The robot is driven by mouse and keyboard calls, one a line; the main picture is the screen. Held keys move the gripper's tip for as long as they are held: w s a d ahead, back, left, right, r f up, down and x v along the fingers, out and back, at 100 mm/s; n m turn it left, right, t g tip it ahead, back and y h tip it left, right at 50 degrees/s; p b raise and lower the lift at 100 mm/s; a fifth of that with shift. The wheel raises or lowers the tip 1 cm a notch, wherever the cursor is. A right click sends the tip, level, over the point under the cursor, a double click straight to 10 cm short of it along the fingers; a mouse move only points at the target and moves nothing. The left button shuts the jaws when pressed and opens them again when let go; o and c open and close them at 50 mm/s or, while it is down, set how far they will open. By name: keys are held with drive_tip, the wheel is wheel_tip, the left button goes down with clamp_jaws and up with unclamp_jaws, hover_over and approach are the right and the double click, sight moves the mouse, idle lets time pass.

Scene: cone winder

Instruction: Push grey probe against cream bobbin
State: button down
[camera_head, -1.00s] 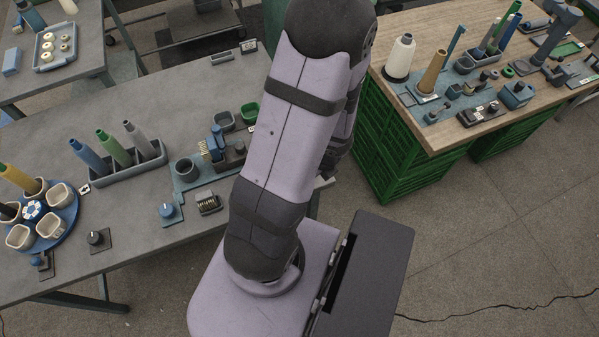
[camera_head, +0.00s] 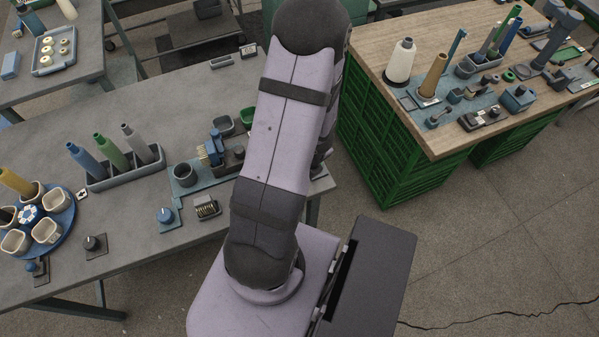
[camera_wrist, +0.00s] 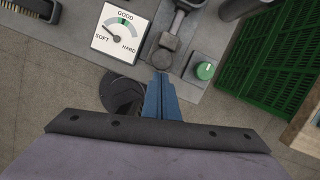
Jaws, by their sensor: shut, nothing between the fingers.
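A cream cone-shaped bobbin (camera_head: 401,62) stands upright on the wooden table at the right in the head view. In the wrist view, a dark grey part with a rounded end and a rod (camera_wrist: 168,45), possibly the grey probe, lies just beyond my fingertips. My gripper (camera_wrist: 160,78) shows blue fingers, shut and empty. The fingertips appear close to the grey part; I cannot tell whether they touch it. In the head view my arm hides the gripper. No cream bobbin can be made out in the wrist view.
A soft/good/hard gauge (camera_wrist: 120,34) and a green knob (camera_wrist: 205,70) flank the grey part. A green crate (camera_wrist: 265,50) stands to the right. The grey table (camera_head: 140,100) carries a rack of coloured cones (camera_head: 125,170) and a blue turntable (camera_head: 62,220).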

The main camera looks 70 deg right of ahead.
drive_tip(key=shift+w+d+r+p, duration=0.2)
drive_tip(key=shift+w+d+p, duration=0.7)
drive_tip(key=shift+w+d, duration=0.05)
drive_tip(key=shift+w+d+f, duration=0.1)
drive_tip(key=shift+w+d, duration=0.2)
drive_tip(key=shift+d, duration=0.05)
drive_tip(key=s+a+b, duration=0.2)
drive_tip(key=s+b, duration=0.1)
drive_tip(key=s, duration=0.1)
drive_tip(key=p+v, duration=0.7)
drive_tip(key=v, duration=0.2)
drive_tip(key=shift+a+r+p, duration=0.25)
drive_tip(key=shift+r+p, duration=0.1)
drive_tip(key=shift+r, duration=0.05)
